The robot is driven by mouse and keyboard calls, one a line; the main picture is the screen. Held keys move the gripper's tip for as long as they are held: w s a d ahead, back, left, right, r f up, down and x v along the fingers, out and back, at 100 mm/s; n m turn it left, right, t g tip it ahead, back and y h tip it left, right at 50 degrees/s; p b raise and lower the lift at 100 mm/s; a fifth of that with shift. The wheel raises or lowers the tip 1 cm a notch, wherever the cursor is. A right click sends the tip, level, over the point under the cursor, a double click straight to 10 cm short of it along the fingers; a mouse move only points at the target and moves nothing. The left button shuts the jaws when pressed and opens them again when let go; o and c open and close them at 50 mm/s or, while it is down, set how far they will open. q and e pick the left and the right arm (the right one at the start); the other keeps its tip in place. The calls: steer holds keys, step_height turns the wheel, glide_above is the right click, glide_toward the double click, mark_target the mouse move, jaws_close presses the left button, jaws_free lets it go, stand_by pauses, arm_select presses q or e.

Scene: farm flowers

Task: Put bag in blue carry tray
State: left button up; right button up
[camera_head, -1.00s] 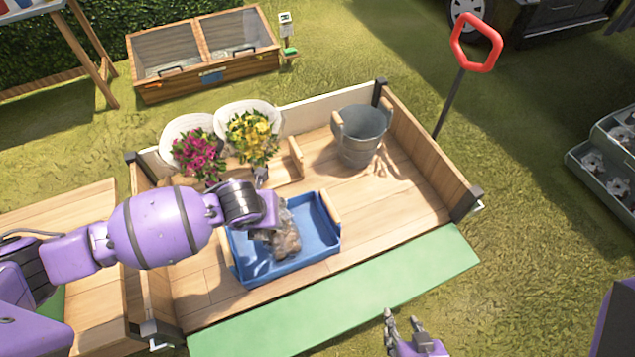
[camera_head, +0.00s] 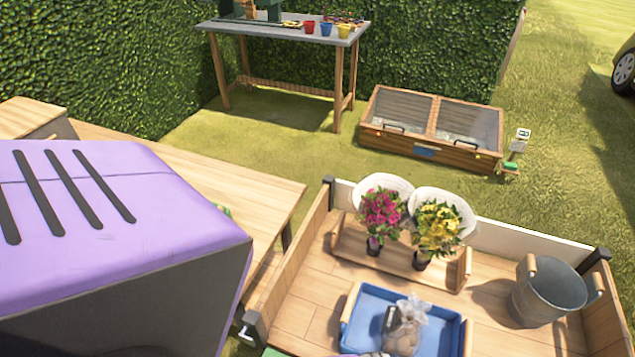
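The blue carry tray (camera_head: 368,300) stands on the planked wooden bed in the lower middle, its front cut off by the picture's bottom edge. A clear plastic bag (camera_head: 404,338) with brownish round contents sits inside it, its crumpled top upward. A small dark piece shows at the bag's left side; I cannot tell what it is. A sliver of purple and grey shows at the bottom edge below the bag, perhaps part of a gripper of mine. My purple arm fills the lower left. I cannot make out my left gripper's fingers, and my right gripper is out of view.
A wooden holder (camera_head: 400,262) with pink flowers (camera_head: 382,212) and yellow flowers (camera_head: 436,226) stands behind the tray. A metal bucket (camera_head: 548,292) stands at the right. Behind are a cold frame (camera_head: 430,128), a potting table (camera_head: 285,32) and a hedge.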

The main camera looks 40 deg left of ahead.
arm_select(q)
steer(key=s+a+f+n+y, duration=0.2)
steer(key=s+a+n+y, duration=0.1)
steer(key=s+a+n, duration=0.6)
steer(key=shift+s+a, duration=0.5)
steer(key=shift+a, duration=0.4)
steer(key=shift+s, duration=0.15)
